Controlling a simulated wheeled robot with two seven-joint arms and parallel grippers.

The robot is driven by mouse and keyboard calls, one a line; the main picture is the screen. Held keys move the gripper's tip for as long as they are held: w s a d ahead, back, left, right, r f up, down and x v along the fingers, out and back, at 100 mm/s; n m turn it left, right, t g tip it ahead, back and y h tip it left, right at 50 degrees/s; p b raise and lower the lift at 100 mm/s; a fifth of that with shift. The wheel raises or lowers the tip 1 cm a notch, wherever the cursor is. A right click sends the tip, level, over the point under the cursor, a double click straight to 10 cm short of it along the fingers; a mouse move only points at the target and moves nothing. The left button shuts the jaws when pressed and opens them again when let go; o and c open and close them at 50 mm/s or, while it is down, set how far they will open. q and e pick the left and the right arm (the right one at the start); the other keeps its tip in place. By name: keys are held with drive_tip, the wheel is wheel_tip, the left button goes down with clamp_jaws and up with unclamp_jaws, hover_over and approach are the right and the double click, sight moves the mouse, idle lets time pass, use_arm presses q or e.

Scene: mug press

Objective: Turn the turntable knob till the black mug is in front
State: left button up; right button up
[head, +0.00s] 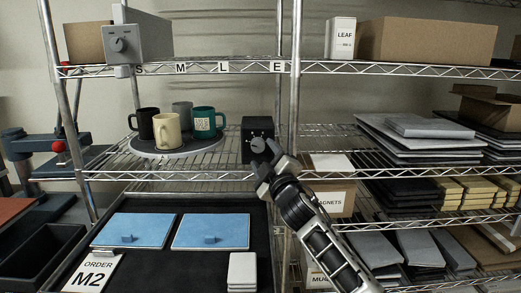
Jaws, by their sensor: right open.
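The round turntable (140,150) sits on the middle wire shelf with several mugs on it. The cream mug (167,131) is at the front. The black mug (144,124) is at the left, the teal mug (203,123) at the right, and a grey mug (182,109) at the back, partly hidden. A black box with a dial knob (258,143) stands right of the turntable. My right gripper (265,157) is open and empty, just in front of the knob's lower right; I cannot tell if it touches. My left gripper is not in view.
Below lie blue panels (134,230), an order M2 card (93,272) and a white stack (242,271). A rack post stands right of the black box.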

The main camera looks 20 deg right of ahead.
sight(258, 147)
drive_tip(key=x, duration=0.3)
drive_tip(key=shift+w, duration=0.25)
